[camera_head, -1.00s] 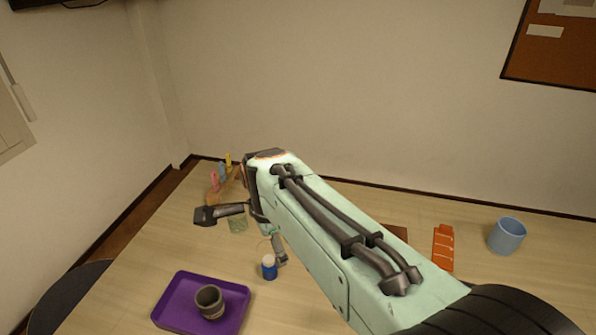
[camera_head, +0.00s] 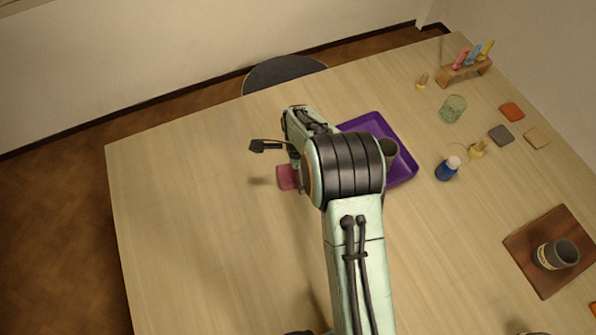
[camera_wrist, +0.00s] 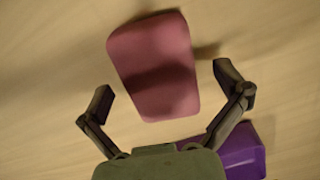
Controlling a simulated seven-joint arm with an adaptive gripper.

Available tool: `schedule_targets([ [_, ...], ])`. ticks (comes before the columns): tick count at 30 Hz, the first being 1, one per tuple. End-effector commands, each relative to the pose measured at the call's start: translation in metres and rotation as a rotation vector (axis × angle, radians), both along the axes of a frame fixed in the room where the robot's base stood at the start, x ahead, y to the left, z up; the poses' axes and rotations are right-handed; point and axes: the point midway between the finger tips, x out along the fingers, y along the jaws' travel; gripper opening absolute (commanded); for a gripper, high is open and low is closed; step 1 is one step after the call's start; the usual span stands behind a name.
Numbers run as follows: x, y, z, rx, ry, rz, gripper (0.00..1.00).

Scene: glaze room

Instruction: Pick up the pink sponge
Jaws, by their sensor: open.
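The pink sponge (camera_wrist: 153,66) lies on the bare table in the wrist view, just beyond my gripper (camera_wrist: 160,92). The two fingers are spread wide, one to the left and one to the right of the sponge's near end, with gaps showing. A dark shadow falls across the sponge. In the head view only part of the sponge (camera_head: 287,177) shows beside my arm, which hides the rest. My gripper is mostly hidden there behind my own wrist. I cannot tell its exact height above the table.
A purple tray (camera_head: 404,172) with a cup (camera_head: 390,149) lies just right of my arm, and its edge (camera_wrist: 243,155) shows near the right finger. The table's left side is clear.

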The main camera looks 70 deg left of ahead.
Motion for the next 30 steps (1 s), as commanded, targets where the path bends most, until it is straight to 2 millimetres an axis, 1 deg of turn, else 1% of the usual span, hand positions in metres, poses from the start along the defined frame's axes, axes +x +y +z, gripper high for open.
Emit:
schedule_targets([
  [3,0.000,0.000,-0.004,0.000,0.000,0.000,0.98],
  [8,0.000,0.000,-0.003,0.000,0.000,0.000,0.98],
  [11,0.000,0.000,-0.003,0.000,0.000,-0.001,0.70],
  [12,0.000,0.000,-0.003,0.000,0.000,-0.001,0.57],
  [13,0.000,0.000,-0.003,0.000,0.000,0.000,0.48],
  [14,0.000,0.000,-0.003,0.000,0.000,-0.001,0.46],
  [25,0.000,-0.001,-0.003,-0.001,0.000,-0.001,0.45],
  [28,0.000,0.000,0.002,0.000,0.000,-0.001,0.45],
  [30,0.000,0.000,0.008,0.000,0.001,-0.001,0.45],
])
